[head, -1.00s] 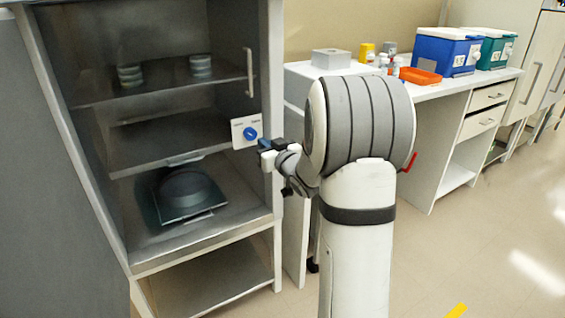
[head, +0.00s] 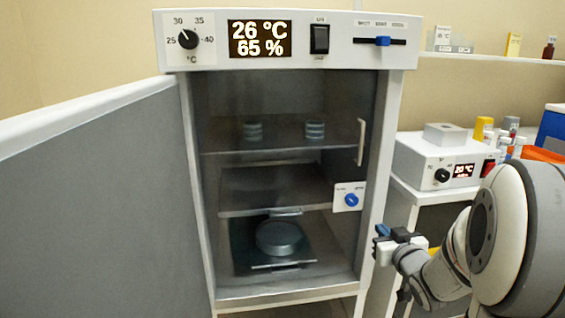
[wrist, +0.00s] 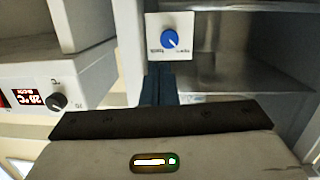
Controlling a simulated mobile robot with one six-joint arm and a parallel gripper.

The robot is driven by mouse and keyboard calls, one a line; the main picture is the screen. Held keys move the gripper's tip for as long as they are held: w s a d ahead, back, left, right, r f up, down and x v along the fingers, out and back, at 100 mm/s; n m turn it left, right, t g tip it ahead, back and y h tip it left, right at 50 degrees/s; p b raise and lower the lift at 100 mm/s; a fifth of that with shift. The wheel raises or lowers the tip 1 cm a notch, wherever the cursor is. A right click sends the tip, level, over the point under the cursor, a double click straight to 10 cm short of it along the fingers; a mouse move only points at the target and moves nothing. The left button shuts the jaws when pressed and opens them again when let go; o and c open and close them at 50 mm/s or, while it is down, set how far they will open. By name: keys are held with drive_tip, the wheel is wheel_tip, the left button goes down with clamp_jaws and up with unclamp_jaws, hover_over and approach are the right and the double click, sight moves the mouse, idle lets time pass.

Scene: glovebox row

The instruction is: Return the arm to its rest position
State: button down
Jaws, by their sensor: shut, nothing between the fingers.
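My gripper (head: 381,231) is at the lower right in the head view, just right of the open cabinet's front frame. It is shut and empty. In the wrist view its dark blue fingers (wrist: 159,84) are together, below a white plate with a blue knob (wrist: 169,39) in that picture. The same blue knob (head: 351,200) shows in the head view on the cabinet's right side, up and left of the fingers. My gripper looks apart from it.
The cabinet (head: 287,295) has its door (head: 90,180) swung open to the left. Stacked dishes (head: 315,130) stand on the upper shelf, and a round dish (head: 280,238) sits lower. A white heater box (head: 430,163) with a display stands on the bench at right.

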drive_tip(key=s+a+r+m+g+h+p, duration=0.2)
drive_tip(key=s+a+r+g+h+p, duration=0.15)
drive_tip(key=s+r+g+p, duration=0.45)
drive_tip(key=s+a+r+g+y+p, duration=0.1)
drive_tip(key=s+a+r+g+p, duration=0.1)
drive_tip(key=s+a+r+p, duration=0.1)
drive_tip(key=s+a+r+g+p, duration=0.2)
drive_tip(key=s+p, duration=0.3)
drive_tip(key=s, duration=0.3)
drive_tip(key=s+a+r+g+y+p, duration=0.1)
drive_tip(key=s+a+r+p, duration=0.3)
drive_tip(key=s, duration=0.2)
drive_tip(key=shift+a+r+n+g+y, duration=0.15)
drive_tip(key=shift+a+n+g+y, duration=0.2)
drive_tip(key=shift+a+n+g, duration=0.05)
drive_tip(key=c, duration=2.1)
unclamp_jaws()
